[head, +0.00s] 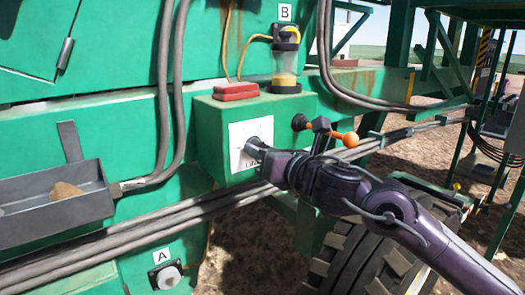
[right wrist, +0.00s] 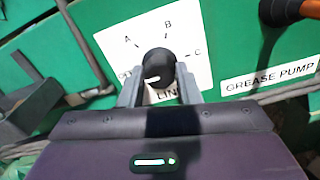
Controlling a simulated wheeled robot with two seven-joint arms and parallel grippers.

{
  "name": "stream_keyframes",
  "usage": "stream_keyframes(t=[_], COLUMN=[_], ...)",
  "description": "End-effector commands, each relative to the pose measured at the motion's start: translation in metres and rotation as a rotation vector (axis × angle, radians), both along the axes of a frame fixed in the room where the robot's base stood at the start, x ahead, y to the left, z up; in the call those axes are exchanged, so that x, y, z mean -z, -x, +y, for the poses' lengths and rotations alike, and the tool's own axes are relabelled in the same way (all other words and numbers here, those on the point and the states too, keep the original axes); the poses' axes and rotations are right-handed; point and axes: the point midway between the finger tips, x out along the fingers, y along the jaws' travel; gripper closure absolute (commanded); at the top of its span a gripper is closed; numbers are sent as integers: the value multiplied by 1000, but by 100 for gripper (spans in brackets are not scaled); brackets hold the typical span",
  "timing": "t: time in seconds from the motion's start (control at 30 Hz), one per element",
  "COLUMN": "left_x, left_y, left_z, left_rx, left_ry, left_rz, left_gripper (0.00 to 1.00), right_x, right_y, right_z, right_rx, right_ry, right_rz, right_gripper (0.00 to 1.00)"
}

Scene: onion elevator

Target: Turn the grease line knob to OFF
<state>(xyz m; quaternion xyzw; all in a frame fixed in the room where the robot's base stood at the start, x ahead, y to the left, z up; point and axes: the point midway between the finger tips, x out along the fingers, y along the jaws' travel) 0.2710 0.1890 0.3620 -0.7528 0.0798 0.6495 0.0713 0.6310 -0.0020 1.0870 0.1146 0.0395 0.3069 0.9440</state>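The grease line knob (right wrist: 159,66) is black and round with a white mark at its lower left. It sits on a white dial plate (right wrist: 195,30) lettered A, B and C, with a partly hidden label at the left and "LINE" partly covered below. The plate (head: 240,135) also shows on the green box in the head view. My right gripper (right wrist: 160,80) has one finger on each side of the knob, close against it. In the head view my right gripper (head: 253,149) reaches the dial from the right. My left gripper is out of view.
An orange-tipped lever (head: 346,138) stands right of the dial, close to my right arm; a "GREASE PUMP" label (right wrist: 268,77) is near it. A red block (head: 236,92) and a clear grease cup (head: 286,62) are above. A grey tray (head: 55,200) is at left.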

Motion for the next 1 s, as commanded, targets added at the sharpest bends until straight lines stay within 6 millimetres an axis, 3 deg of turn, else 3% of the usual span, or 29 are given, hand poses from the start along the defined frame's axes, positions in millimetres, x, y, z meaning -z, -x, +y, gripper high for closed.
stream_keyframes(t=[0.03, 0.13, 0.47, 1.0], left_x=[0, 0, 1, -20], left_y=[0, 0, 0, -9], left_z=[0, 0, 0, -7], left_rx=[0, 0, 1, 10], left_ry=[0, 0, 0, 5], left_rz=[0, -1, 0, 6], left_gripper=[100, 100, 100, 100], right_x=[2, 1, -1, 1], right_y=[0, 0, 3, 61], right_z=[0, 0, -3, -45], right_rx=[0, 0, 1, 1], right_ry=[2, 0, -4, 0], right_rz=[3, 1, -1, -1], right_gripper=[63, 50, 50, 50])
